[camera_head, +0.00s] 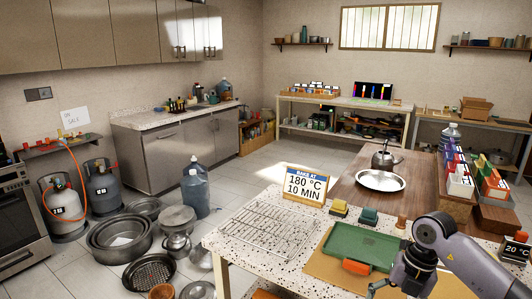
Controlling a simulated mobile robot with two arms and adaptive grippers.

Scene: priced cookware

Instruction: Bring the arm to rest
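My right arm comes in from the lower right corner, bent at a grey joint. Its dark gripper (384,287) hangs low at the bottom edge of the view, over the brown board (328,268) at the front of the speckled table. Part of the gripper is cut off or hidden by my arm, so I cannot tell whether it is open or shut, or whether it holds anything. A green tray (345,240) with an orange item (356,267) at its front edge lies just left of the gripper. My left gripper is not in view.
A wire rack (262,228) and a "bake at 180 °C 10 min" sign (304,186) are on the speckled table (222,246). Pots (120,236) crowd the floor at left.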

